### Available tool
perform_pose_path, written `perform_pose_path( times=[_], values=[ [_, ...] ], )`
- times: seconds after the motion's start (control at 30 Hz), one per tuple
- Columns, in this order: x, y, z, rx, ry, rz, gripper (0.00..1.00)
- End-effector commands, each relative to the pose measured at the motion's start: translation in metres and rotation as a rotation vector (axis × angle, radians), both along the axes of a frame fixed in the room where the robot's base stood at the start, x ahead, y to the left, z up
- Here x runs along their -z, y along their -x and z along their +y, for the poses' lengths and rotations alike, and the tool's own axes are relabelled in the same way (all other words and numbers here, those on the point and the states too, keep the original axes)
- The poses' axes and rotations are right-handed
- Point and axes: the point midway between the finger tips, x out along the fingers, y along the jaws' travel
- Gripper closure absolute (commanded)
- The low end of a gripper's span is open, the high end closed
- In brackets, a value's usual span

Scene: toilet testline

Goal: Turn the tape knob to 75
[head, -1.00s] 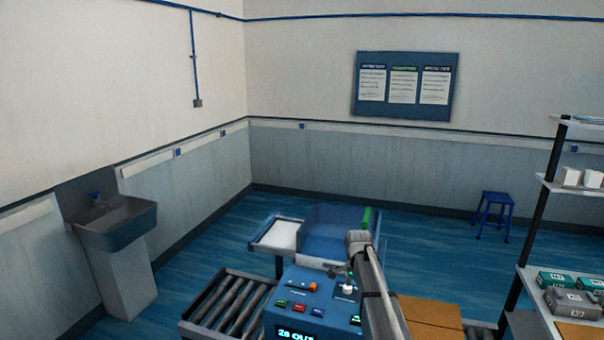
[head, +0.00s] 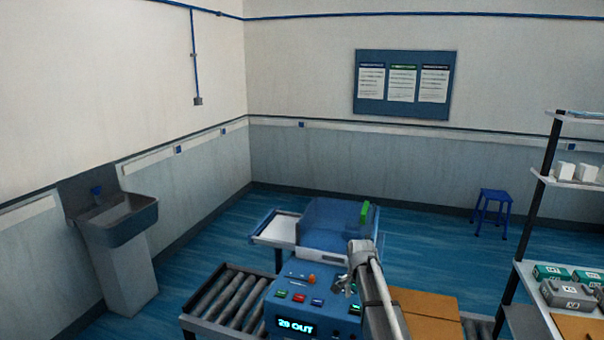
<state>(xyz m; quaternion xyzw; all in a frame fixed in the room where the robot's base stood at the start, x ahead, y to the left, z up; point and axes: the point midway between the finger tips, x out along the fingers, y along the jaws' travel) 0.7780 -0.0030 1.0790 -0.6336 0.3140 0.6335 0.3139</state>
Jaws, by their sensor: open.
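The blue control box (head: 290,316) stands in the lower middle of the head view. Its lit display (head: 296,328) appears to read "29 OUT", in small and slightly blurred characters. An orange knob (head: 312,280) sits on the box's upper face. I cannot read any label that tells which control is the tape knob. My gripper (head: 346,287) is open, low over the right part of the panel. It and my arm cover that part, so a white-topped control there is hidden. I cannot tell whether the fingers touch or surround it.
A roller conveyor (head: 232,301) lies left of the box, and a cardboard carton (head: 425,318) is on the right. A blue machine with a green strip (head: 364,214) stands behind. A shelf rack (head: 533,205) bounds the right side.

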Motion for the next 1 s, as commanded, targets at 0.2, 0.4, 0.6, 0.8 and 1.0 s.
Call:
perform_pose_path(
  times=[0.2, 0.4, 0.6, 0.8, 1.0],
  values=[
    [0.02, 0.051, 0.001, -0.163, 0.0, 0.0, 0.17],
    [0.046, 0.123, 0.002, -0.419, 0.001, 0.001, 0.17],
    [0.069, 0.192, 0.002, -0.689, 0.001, 0.001, 0.17],
    [0.081, 0.232, 0.003, -0.867, 0.001, 0.001, 0.17],
    [0.083, 0.241, 0.003, -0.923, 0.001, 0.001, 0.17]
  ],
)
